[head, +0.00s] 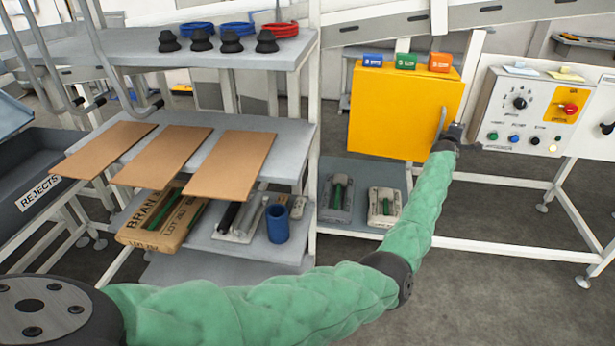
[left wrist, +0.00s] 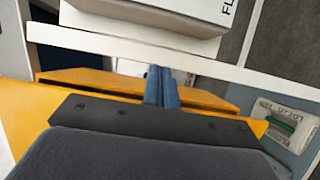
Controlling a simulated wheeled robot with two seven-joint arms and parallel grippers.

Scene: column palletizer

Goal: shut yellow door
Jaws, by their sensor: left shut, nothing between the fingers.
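The yellow door (head: 400,112) is the front of a yellow cabinet on the white frame in the head view. Its grey upright handle (head: 441,122) is near its right edge. The door looks flush or nearly flush; I cannot tell whether a narrow gap is there. My left gripper (head: 456,131) is at the door's right edge, just right of the handle. In the left wrist view its two blue-grey fingers (left wrist: 161,86) are together with nothing between them, in front of yellow surfaces. Whether they touch the door is unclear. My right gripper is in neither view.
Small blue (head: 373,60), green (head: 406,61) and orange (head: 440,62) boxes sit on the cabinet top. A control panel (head: 530,108) stands to the right. A grey shelf rack (head: 300,150) with brown sheets (head: 230,165) is left. Floor is open at lower right.

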